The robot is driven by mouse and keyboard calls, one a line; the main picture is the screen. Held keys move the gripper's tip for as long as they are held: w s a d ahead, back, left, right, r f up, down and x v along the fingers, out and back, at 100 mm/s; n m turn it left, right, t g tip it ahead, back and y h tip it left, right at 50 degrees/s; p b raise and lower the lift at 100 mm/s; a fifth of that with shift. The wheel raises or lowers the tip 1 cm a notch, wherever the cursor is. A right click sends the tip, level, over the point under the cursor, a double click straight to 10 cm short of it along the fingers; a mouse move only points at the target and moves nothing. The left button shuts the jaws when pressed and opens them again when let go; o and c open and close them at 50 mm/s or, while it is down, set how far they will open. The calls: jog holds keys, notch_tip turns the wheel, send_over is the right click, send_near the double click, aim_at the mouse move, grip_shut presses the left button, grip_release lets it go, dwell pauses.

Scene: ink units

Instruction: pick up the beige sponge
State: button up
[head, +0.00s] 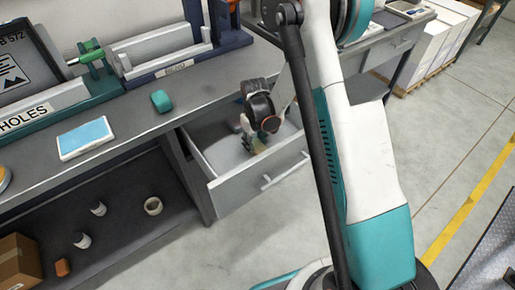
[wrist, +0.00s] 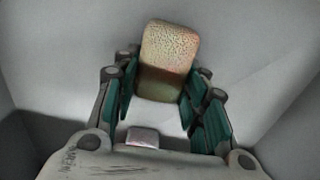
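The beige sponge (wrist: 170,45) is a speckled, rounded block in the wrist view, with its near face in shadow. My gripper (wrist: 162,88) has its teal finger pads against the sponge's left and right sides, so it looks shut on it. In the head view, my gripper (head: 257,138) is inside the open drawer (head: 245,188), with the yellowish sponge (head: 259,146) at its tip. Whether the sponge touches the drawer floor is hard to tell.
A small pale pinkish block (wrist: 143,138) lies in the drawer near my gripper's base. The drawer walls surround my gripper. The workbench (head: 130,112) above holds a teal block (head: 161,101) and a blue-and-white pad (head: 85,138). Small items lie on the lower shelf.

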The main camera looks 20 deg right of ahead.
aim_at(255, 142)
dwell(0.3)
notch_tip(255, 142, up, 20)
jog(key=p, duration=0.7)
